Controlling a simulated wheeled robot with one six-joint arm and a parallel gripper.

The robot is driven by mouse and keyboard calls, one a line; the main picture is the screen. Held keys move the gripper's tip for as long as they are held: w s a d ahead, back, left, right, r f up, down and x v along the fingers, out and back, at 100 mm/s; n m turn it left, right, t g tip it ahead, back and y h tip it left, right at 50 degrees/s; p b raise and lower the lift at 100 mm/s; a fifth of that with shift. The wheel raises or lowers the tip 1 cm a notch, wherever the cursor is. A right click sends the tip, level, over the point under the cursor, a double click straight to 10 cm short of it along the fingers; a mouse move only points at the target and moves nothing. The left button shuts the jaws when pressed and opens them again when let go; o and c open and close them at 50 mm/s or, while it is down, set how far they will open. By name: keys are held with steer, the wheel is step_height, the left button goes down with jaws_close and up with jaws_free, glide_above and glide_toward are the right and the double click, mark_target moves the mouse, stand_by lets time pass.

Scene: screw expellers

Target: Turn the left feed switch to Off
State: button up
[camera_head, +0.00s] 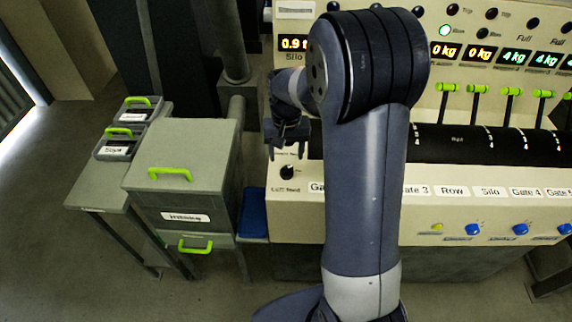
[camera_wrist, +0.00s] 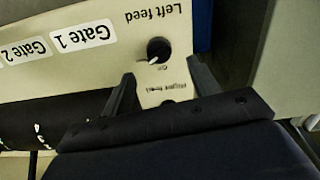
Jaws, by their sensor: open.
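The left feed switch (camera_head: 287,171) is a small black round knob on the cream panel, above its "Left feed" label (camera_head: 284,190). In the wrist view the knob (camera_wrist: 158,50) appears upside down with its label (camera_wrist: 155,14). A white pointer mark on it faces down and slightly left in that view, near small text too blurred to read. My gripper (camera_head: 287,153) is open and empty, just above the knob in the head view. In the wrist view my gripper (camera_wrist: 160,69) has its fingers apart on either side below the knob, not touching it.
Gate labels (camera_wrist: 83,39) run along the panel beside the knob. Green-handled levers (camera_head: 478,88) and blue knobs (camera_head: 520,230) are to the right. Grey cabinet (camera_head: 183,170) stands left.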

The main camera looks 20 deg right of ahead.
mark_target(287, 168)
steer(key=shift+s+f+p, duration=0.1)
steer(key=shift+f+p, duration=0.25)
steer(key=shift+f, duration=2.85)
steer(key=c, duration=1)
steer(key=shift+n, duration=0.4)
steer(key=shift+n+b, duration=0.7)
steer(key=shift+n, duration=0.3)
steer(key=n+b, duration=0.1)
steer(key=n, duration=0.2)
steer(key=shift+n, duration=0.3)
steer(key=n+b, duration=0.1)
steer(key=n, duration=0.4)
steer(key=shift+n+b, duration=0.3)
